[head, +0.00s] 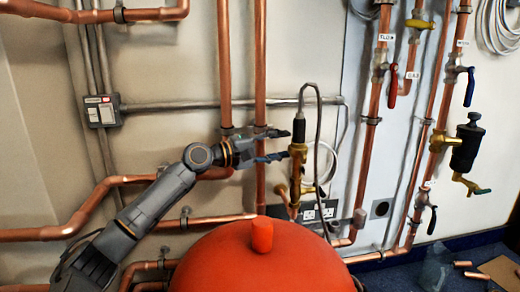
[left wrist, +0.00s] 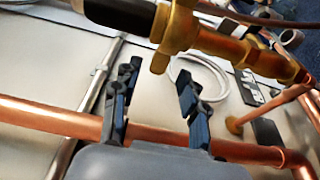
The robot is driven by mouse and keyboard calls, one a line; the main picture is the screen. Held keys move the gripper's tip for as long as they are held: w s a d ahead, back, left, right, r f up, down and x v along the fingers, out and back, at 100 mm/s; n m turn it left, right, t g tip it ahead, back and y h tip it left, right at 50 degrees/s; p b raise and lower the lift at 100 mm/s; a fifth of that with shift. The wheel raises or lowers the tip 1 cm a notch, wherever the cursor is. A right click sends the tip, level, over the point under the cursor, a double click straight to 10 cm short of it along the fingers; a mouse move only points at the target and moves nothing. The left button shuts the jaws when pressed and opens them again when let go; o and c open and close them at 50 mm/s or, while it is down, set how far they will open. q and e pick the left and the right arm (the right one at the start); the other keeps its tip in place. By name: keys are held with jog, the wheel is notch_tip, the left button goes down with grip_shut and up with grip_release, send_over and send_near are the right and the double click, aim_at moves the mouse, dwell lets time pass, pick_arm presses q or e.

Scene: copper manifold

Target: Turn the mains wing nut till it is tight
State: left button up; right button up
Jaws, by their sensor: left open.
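I cannot make out a wing nut for certain in either view. A brass fitting with a black upper part (head: 297,152) stands upright on a copper pipe at the middle of the head view. It also shows as a brass body (left wrist: 178,32) across the top of the left wrist view. My left gripper (head: 286,142) reaches in from the left and is open, its fingertips close to this fitting. In the left wrist view, its two fingers (left wrist: 160,78) are spread, with nothing held between them. Whether they touch the fitting is unclear. My right gripper is not in view.
A red rounded tank (head: 262,262) fills the bottom middle. Copper pipes run along the wall. At right are a red lever (head: 392,92), a blue lever (head: 469,88) and a black-bodied brass valve (head: 465,146). A grey cable (head: 320,125) loops beside the fitting.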

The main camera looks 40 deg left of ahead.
pick_arm(q)
jog(key=v, duration=0.6)
jog(key=shift+f, duration=0.15)
jog(key=shift+v, duration=0.9)
jog(key=shift+c, duration=0.3)
